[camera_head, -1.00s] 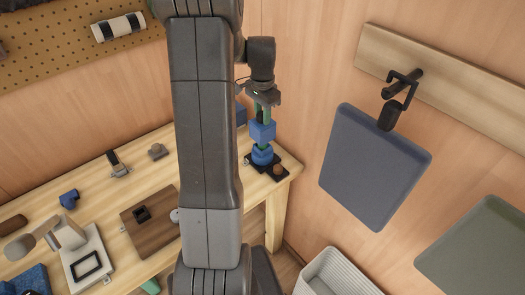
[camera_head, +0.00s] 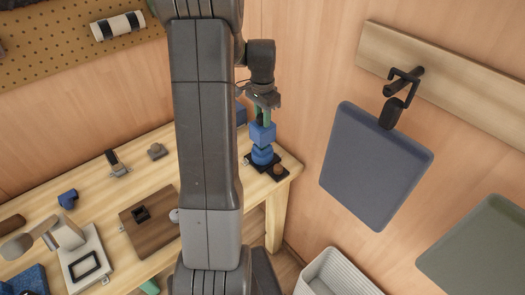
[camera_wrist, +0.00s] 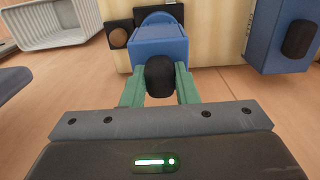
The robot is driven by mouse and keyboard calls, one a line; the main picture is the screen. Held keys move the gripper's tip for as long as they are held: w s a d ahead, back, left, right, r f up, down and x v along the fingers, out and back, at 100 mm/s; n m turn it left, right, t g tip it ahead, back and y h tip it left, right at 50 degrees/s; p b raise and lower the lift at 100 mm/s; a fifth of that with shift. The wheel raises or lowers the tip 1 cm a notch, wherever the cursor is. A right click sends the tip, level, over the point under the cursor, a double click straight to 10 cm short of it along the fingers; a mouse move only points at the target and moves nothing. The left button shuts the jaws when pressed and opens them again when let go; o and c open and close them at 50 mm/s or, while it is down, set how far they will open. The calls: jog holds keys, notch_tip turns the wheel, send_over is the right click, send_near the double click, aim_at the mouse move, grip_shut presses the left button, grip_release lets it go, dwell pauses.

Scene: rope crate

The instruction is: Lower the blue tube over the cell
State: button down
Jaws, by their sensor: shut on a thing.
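My gripper (camera_head: 262,112) has green fingers and is shut on the black knob (camera_wrist: 160,77) of a square-sided blue piece (camera_head: 262,133), which I take to be the blue tube. The tube also shows in the wrist view (camera_wrist: 150,45). It is held upright right above a rounded blue part (camera_head: 262,155) on a black base plate (camera_head: 280,172) at the table's right end. Whether tube and rounded part touch, I cannot tell. I cannot make out a separate cell; the tube hides what is directly under it.
Another blue block with a black knob (camera_wrist: 290,35) stands close by on the right in the wrist view. A round brown piece (camera_head: 279,169) sits on the base plate. A ribbed bin (camera_head: 335,275) is below the table's end. A dark blue panel (camera_head: 375,165) hangs on the wall.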

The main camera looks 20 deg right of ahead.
aim_at(263, 128)
jog(key=shift+f+b, duration=1.75)
jog(key=shift+f, duration=0.9)
dwell(1.8)
jog(key=c, duration=1.1)
grip_release()
jog(key=shift+o, duration=0.2)
notch_tip(263, 128, up, 14)
jog(key=shift+f+b, duration=0.1)
jog(key=shift+b, duration=0.25)
notch_tip(263, 128, down, 14)
jog(key=shift+r+p, duration=0.15)
jog(key=shift+p, duration=0.25)
jog(key=shift+r, duration=0.1)
